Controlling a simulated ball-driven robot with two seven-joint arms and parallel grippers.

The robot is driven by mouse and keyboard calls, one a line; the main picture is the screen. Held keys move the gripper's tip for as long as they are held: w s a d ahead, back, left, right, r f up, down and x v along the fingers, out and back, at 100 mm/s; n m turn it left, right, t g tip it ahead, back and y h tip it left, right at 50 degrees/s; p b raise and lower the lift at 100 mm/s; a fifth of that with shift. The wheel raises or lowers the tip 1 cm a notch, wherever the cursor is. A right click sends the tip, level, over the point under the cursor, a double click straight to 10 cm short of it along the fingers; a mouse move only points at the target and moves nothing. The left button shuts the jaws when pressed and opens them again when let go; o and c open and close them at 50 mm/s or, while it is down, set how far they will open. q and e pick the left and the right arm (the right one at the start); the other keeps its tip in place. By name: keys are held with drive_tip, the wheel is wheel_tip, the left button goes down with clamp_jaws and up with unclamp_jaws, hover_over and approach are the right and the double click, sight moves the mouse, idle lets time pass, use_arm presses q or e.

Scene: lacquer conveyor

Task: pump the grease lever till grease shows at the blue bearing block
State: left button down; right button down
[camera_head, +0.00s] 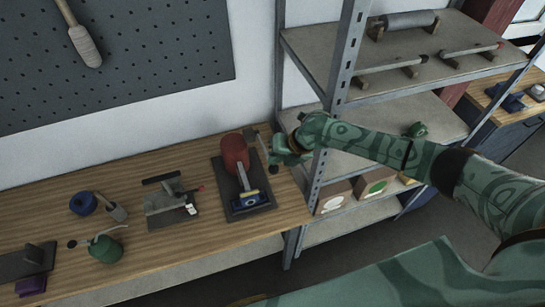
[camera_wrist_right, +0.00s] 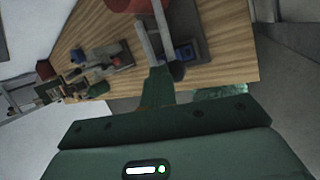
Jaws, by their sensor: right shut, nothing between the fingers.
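The grease pump has a red reservoir (camera_head: 235,153) on a dark base plate (camera_head: 230,204) at the right end of the bench. A pale bar runs from the reservoir toward the blue bearing block (camera_head: 250,198). I cannot make out any grease on the block, which also shows in the right wrist view (camera_wrist_right: 185,52). There, the grease lever (camera_wrist_right: 171,38) looks like a grey bar with a dark knob (camera_wrist_right: 176,70) at its end. My right gripper (camera_head: 273,157) is shut and empty beside the lever; whether it touches is unclear. My left gripper is out of view.
A metal shelf rack (camera_head: 343,70) stands close right of the pump, under my right arm. A grey fixture (camera_head: 172,203), a green oil can (camera_head: 105,248) and a blue round item (camera_head: 82,203) are left on the wooden bench (camera_head: 150,270). A pegboard (camera_head: 120,60) is behind.

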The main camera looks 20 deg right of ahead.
sight(275, 168)
drive_tip(key=shift+s+f+b, duration=0.25)
drive_tip(key=shift+f+b, duration=0.25)
drive_tip(key=shift+f, duration=0.25)
drive_tip(key=shift+s+f+b, duration=0.25)
drive_tip(key=shift+f+b, duration=0.25)
drive_tip(key=shift+f, duration=0.2)
idle(1.0)
idle(0.5)
drive_tip(key=shift+w+r+p, duration=0.25)
drive_tip(key=shift+r+p, duration=0.35)
drive_tip(key=shift+r, duration=0.55)
drive_tip(key=shift+w+r+p, duration=0.3)
drive_tip(key=shift+r+p, duration=0.1)
drive_tip(key=shift+r, duration=0.35)
drive_tip(key=shift+w+r+p, duration=0.3)
drive_tip(key=shift+r+p, duration=0.05)
drive_tip(key=shift+r, duration=0.45)
drive_tip(key=shift+w+r+p, duration=0.3)
drive_tip(key=shift+r+p, duration=0.1)
drive_tip(key=shift+r, duration=0.35)
drive_tip(key=shift+r, duration=0.15)
drive_tip(key=r, duration=0.1)
drive_tip(key=w+r+p, duration=0.1)
drive_tip(key=r, duration=0.1)
drive_tip(key=r+p, duration=0.1)
drive_tip(key=shift+w+r, duration=0.25)
drive_tip(key=shift+w, duration=0.05)
